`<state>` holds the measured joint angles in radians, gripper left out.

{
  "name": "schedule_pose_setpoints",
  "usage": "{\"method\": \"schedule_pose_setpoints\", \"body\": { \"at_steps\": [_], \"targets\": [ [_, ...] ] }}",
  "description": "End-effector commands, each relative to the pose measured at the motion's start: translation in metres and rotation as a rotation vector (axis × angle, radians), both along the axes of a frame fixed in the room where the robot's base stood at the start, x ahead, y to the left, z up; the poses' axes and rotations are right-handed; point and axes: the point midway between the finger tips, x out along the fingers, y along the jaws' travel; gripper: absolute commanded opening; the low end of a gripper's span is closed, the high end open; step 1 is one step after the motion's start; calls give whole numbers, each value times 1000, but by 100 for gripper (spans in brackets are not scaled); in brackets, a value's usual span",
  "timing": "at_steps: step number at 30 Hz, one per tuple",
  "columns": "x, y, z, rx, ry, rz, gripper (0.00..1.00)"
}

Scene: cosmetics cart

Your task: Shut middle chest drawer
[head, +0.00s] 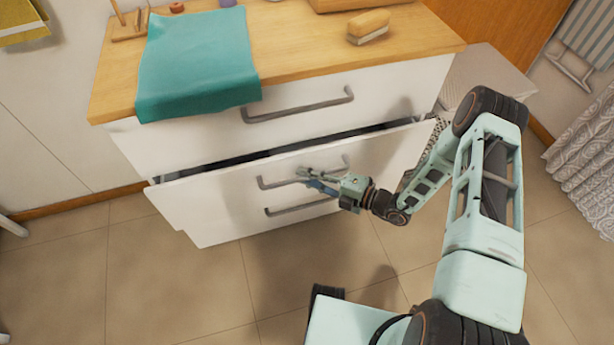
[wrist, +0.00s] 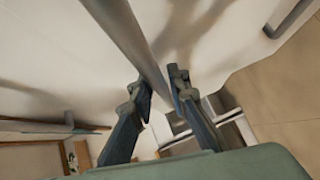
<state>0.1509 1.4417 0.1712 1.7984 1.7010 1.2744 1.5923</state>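The white chest's middle drawer (head: 220,196) is pulled partly out in the head view, with a dark gap along the top of its front. Its grey bar handle (head: 272,183) runs across the front. My gripper (head: 303,176) is at the right part of this handle. In the wrist view the handle bar (wrist: 137,36) passes between the two fingertips of my gripper (wrist: 158,88), which sit close on either side of it. The gripper looks shut on the handle. The drawer's inside is mostly hidden.
The top drawer (head: 290,105) is shut, with its own handle. A lower handle (head: 295,208) sits just below my gripper. A teal cloth (head: 197,60) hangs over the wooden top, and a brush (head: 369,27) lies there. The tiled floor in front is clear at left.

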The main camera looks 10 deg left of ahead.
Motion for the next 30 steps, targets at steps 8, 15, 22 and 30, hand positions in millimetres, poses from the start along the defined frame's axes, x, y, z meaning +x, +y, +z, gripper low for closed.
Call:
{"method": "schedule_pose_setpoints", "body": {
  "at_steps": [8, 15, 22, 30],
  "targets": [
    [0, 0, 0, 0, 0, 0, 0],
    [2, 1, -1, 0, -1, 0, 0],
    [29, 17, -3, 1, -5, 0, 0],
    [41, 24, 0, 0, -2, -4, 0]
  ]
}}
